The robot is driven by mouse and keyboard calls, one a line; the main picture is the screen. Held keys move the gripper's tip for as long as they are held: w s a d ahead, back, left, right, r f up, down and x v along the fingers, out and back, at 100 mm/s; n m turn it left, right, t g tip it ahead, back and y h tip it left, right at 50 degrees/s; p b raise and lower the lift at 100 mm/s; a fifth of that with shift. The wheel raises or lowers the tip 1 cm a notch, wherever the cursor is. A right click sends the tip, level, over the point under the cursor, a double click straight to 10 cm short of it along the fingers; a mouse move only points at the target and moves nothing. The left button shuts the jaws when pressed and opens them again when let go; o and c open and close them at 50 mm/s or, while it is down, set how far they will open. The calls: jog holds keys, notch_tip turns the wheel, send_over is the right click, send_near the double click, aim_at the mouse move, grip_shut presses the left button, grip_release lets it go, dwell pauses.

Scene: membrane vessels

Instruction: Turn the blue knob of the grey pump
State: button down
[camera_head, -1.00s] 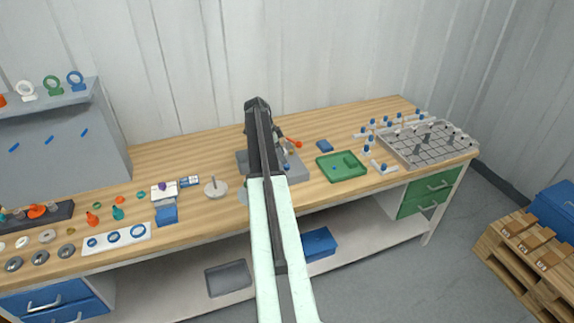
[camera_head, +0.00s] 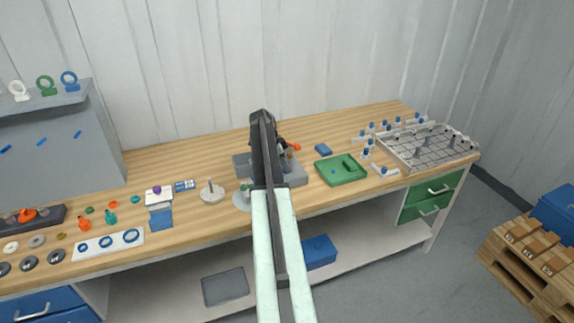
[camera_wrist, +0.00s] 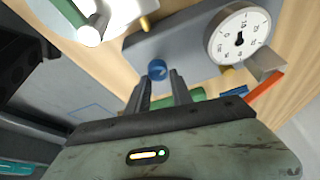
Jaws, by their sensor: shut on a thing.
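The grey pump (camera_head: 296,175) sits on the bench, partly hidden behind my arm in the head view. In the wrist view its flat grey body (camera_wrist: 190,42) lies at the top, with a white round gauge (camera_wrist: 240,35) on the right. The blue knob (camera_wrist: 157,67) is a small round piece near the pump's edge. My gripper (camera_wrist: 158,80) has its two grey fingertips on either side of the knob, shut on it. Its fingers are hidden in the head view.
An orange lever (camera_wrist: 265,85) and a metal block are close to the right of my fingers. A green tray (camera_head: 341,178) stands right of the pump and a white disc with a post (camera_head: 212,194) stands left.

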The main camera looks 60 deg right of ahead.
jog(key=shift+w+a+f+n, duration=0.1)
jog(key=shift+w+a+n, duration=0.2)
jog(key=shift+a, duration=0.1)
jog(key=shift+a+n+t, duration=0.1)
jog(key=shift+n+t, duration=0.3)
jog(key=shift+n, duration=0.3)
jog(key=n, duration=0.2)
jog(key=n+t, duration=0.1)
jog(key=n, duration=0.1)
jog(key=n+t+h, duration=0.1)
jog(key=n, duration=0.1)
jog(key=shift+s+a, duration=0.1)
jog(key=shift+s, duration=0.15)
jog(key=n+t, duration=0.2)
jog(key=n, duration=0.3)
jog(key=shift+s+f, duration=0.1)
jog(key=shift+s, duration=0.05)
jog(key=n, duration=0.1)
jog(key=n+t, duration=0.1)
jog(key=n, duration=0.2)
jog(key=shift+d+n+y, duration=0.25)
jog(key=shift+n+y, duration=0.05)
jog(key=shift+y, duration=0.1)
jog(key=shift+t, duration=0.4)
jog(key=c, duration=1.1)
grip_release()
